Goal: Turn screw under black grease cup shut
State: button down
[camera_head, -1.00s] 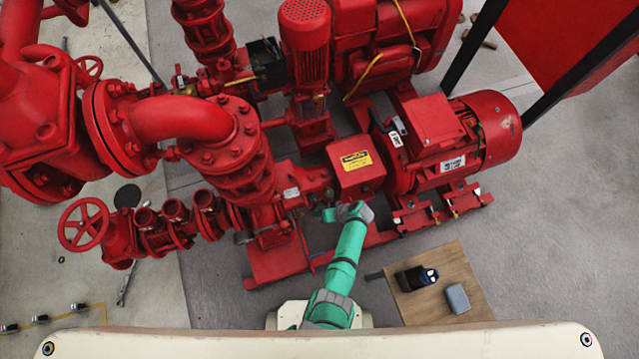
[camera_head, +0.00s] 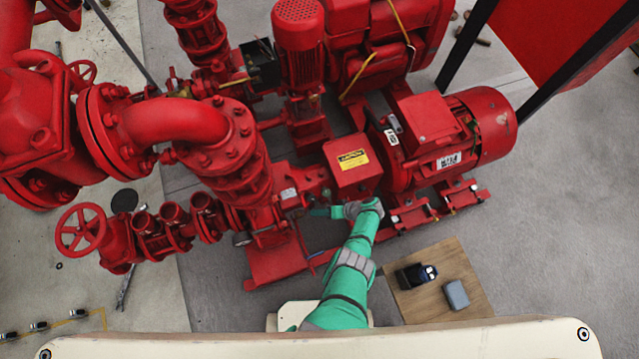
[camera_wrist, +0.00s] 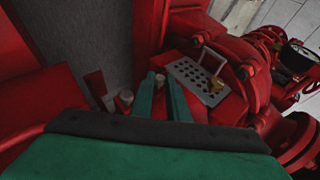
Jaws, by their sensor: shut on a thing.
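My gripper (camera_wrist: 161,88) shows in the wrist view with its two green fingers upright and close together. A small pale-tipped screw (camera_wrist: 160,78) sits between the fingertips, and they are shut on it. Its lower part is hidden by the fingers. In the head view my gripper (camera_head: 318,211) reaches left, below the red box with a yellow caution label (camera_head: 353,167), beside the pump. The screw is too small to make out there. I cannot clearly pick out the black grease cup in either view.
A red motor (camera_head: 480,125) is at the right. A wooden board (camera_head: 410,305) lies on the floor.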

dwell(0.9)
jog(key=c, duration=1.7)
grip_release()
jog(key=shift+d, duration=0.1)
jog(key=v, duration=1)
jog(key=shift+d, duration=0.3)
